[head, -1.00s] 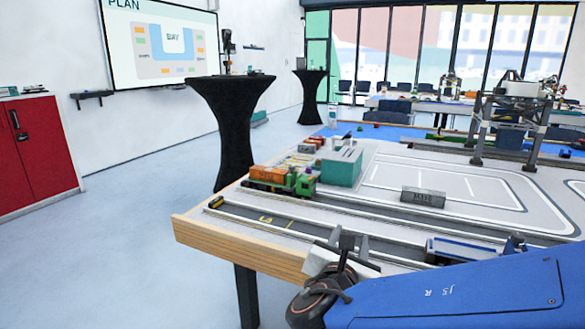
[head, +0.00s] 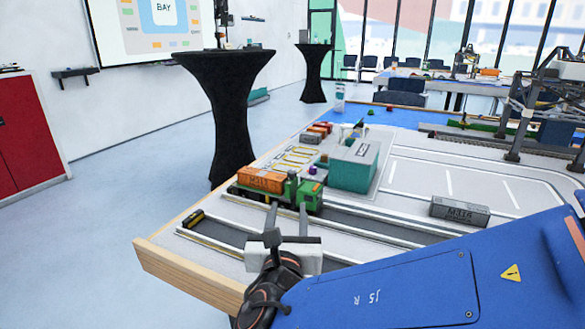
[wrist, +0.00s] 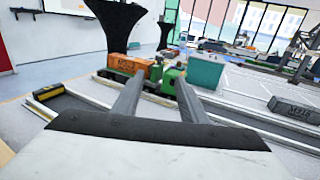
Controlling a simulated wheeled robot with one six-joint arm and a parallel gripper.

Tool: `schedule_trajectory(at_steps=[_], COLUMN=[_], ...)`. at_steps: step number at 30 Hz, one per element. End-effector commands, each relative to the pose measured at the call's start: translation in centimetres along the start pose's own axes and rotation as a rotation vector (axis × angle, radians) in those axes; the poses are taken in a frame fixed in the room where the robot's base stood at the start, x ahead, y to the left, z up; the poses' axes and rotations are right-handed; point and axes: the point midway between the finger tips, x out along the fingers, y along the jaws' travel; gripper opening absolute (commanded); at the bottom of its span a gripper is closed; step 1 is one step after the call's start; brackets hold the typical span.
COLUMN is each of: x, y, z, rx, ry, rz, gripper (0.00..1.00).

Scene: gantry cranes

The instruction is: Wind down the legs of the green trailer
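A green vehicle (head: 304,194) stands at the left end of the table, with an orange container (head: 261,179) on a green bed (head: 240,191) behind its cab. It also shows in the wrist view, where the orange container (wrist: 127,66) and green cab (wrist: 172,80) lie beyond my fingers. I cannot make out any trailer legs or a crank; they are too small or hidden. My gripper (head: 287,209) is open and empty, on the near side of the green vehicle. In the wrist view my gripper (wrist: 159,84) has its two fingers well apart with nothing between them.
A teal box-shaped building (head: 354,165) stands just right of the vehicle. A grey container (head: 459,210) lies farther right. Rails and dark lanes run along the near table side, with a yellow-and-black block (head: 194,217) at their left end. A gantry crane (head: 530,100) stands at right.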

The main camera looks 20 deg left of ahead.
Motion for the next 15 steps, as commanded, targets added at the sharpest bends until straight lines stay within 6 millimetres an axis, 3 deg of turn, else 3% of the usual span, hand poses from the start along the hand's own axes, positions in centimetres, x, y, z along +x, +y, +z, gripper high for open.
schedule_trajectory(at_steps=[5,15], x=[1.0,6.3], y=[0.0,-0.1], z=[-0.1,0.0], rx=[-0.001,0.0], ry=[0.0,0.0], rz=[-0.002,-0.004], gripper=[0.39,0.39])
